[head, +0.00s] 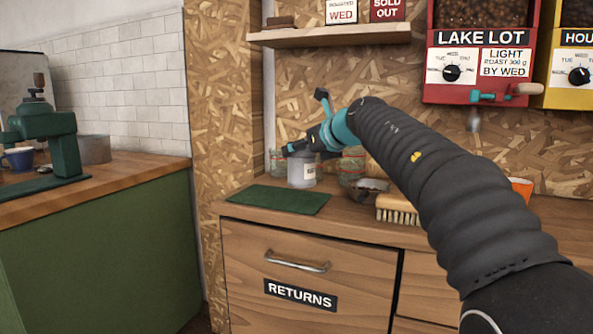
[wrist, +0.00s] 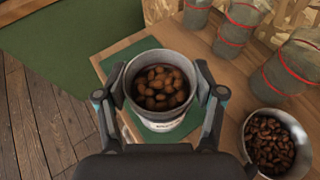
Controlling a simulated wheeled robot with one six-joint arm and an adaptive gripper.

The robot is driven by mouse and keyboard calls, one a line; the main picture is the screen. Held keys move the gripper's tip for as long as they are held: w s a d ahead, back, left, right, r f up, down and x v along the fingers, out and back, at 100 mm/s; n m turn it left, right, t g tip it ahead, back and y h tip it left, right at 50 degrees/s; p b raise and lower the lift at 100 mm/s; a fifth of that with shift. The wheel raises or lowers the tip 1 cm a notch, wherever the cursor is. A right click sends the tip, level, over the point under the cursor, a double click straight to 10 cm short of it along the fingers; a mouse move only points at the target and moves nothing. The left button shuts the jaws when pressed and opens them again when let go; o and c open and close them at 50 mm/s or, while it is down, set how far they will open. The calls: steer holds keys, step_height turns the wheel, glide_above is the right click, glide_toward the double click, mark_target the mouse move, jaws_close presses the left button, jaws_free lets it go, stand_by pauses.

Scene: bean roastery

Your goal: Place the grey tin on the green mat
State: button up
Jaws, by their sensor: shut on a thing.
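The grey tin (head: 301,176) has a pale label and is upright above or on the rear part of the green mat (head: 278,200); I cannot tell whether its base touches. In the wrist view the tin (wrist: 131,84) is full of brown beans, and the mat (wrist: 112,58) shows around and below it. My gripper (head: 312,146) is shut on the tin, with one finger on each side of it; the gripper also shows in the wrist view (wrist: 160,80). The tin hides part of the mat.
Glass jars with red bands (wrist: 236,32) stand close behind the tin. A metal bowl of beans (wrist: 270,142) and a brush (head: 397,210) are to the right on the wooden counter. A shelf (head: 335,37) and a red dispenser (head: 478,60) are above.

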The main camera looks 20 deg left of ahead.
mark_target(297, 168)
steer(key=shift+s+a+f, duration=0.2)
steer(key=shift+a+f, duration=0.25)
steer(key=shift+a, duration=0.15)
step_height(297, 168, down, 4)
steer(key=shift+f+b, duration=0.1)
steer(key=shift+b, duration=0.8)
steer(key=o, duration=1.5)
steer(key=shift+o, duration=0.2)
steer(key=shift+r, duration=0.2)
steer(key=v, duration=1.2)
